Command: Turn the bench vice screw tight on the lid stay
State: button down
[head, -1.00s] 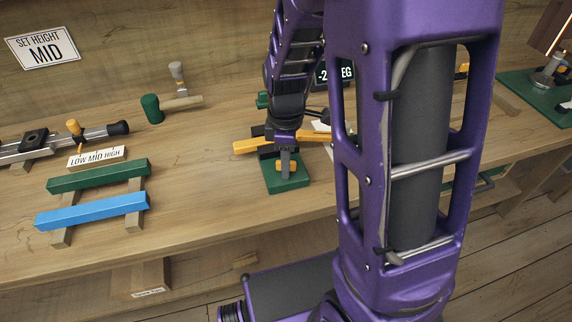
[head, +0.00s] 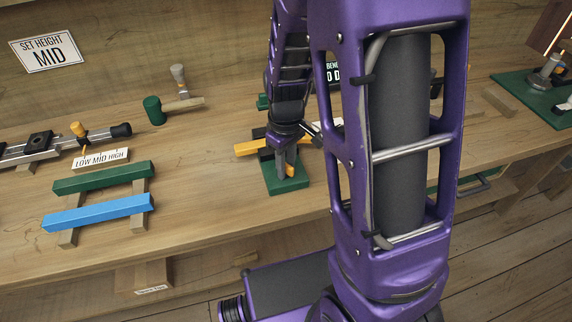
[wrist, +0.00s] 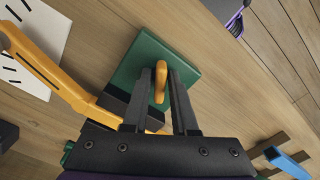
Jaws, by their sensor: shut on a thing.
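The bench vice has a green base (head: 287,187) on the workbench, and the base also shows in the wrist view (wrist: 137,62). Its yellow-orange screw handle (wrist: 161,78) sits between my fingertips. My gripper (head: 286,167) points down at the vice and is shut on that handle; it shows close up in the wrist view (wrist: 159,88). The yellow lid stay (head: 246,148) lies across the dark vice jaws, and its bent arm crosses the left of the wrist view (wrist: 45,68). My gripper hides most of the jaws and the stay's clamped part.
A display (head: 333,73) behind the vice is partly hidden by my arm. A green-headed mallet (head: 154,110), a slide rail (head: 98,137), a green bar (head: 105,177) and a blue bar (head: 97,213) lie to the left. Bare bench lies between the bars and the vice.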

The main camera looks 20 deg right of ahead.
dwell(0.3)
jog(key=m+p, duration=0.1)
jog(key=m, duration=0.1)
jog(key=shift+r+m, duration=0.15)
jog(key=shift+m, duration=0.95)
jog(key=c, duration=1)
grip_release()
jog(key=shift+o, duration=0.2)
jog(key=shift+r+p, duration=2.25)
jog(key=shift+r, duration=0.1)
